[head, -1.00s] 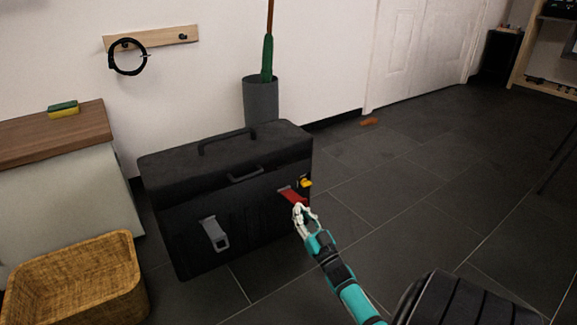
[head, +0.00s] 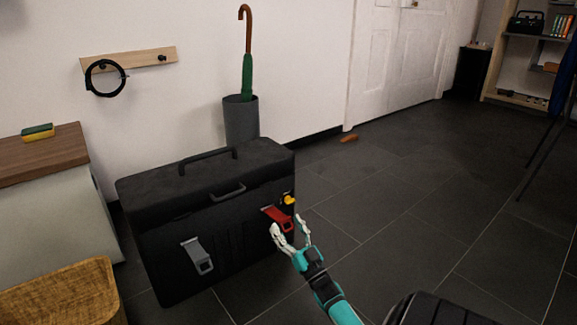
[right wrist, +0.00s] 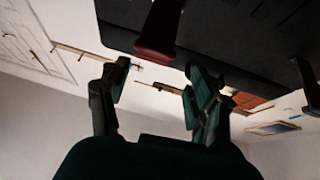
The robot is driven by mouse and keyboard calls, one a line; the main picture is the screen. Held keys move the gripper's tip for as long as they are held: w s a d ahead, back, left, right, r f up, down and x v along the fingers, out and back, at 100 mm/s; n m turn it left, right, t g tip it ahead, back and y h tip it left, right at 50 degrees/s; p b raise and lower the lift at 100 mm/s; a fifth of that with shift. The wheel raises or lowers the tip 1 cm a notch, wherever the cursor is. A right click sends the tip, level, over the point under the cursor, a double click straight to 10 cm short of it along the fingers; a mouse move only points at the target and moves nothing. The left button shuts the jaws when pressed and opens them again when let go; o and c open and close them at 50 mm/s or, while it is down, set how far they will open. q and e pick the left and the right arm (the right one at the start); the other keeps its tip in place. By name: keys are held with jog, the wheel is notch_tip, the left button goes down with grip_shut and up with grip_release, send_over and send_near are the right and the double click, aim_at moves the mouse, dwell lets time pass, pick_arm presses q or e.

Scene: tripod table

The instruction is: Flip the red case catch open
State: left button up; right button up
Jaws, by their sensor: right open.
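The black case (head: 165,240) stands on the floor with its lid down. The red catch (head: 277,217) is on the right part of its front, its lower end angled away from the case face. A grey catch (head: 197,255) sits on the left part of the front, tilted outward too. My right gripper (head: 289,230) is open just below the red catch, fingers spread around its lower end. In the right wrist view the red catch (right wrist: 157,48) lies ahead of the open fingers, with nothing gripped. Contact cannot be told. My left gripper is not in view.
A yellow item (head: 287,200) is on the case beside the red catch. A wicker basket (head: 65,295) and a wood-topped cabinet (head: 50,155) stand left. An umbrella stand (head: 241,120) is behind the case.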

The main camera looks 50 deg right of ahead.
notch_tip(320, 180, up, 9)
dwell(0.3)
jog(key=shift+r, duration=0.1)
dwell(0.4)
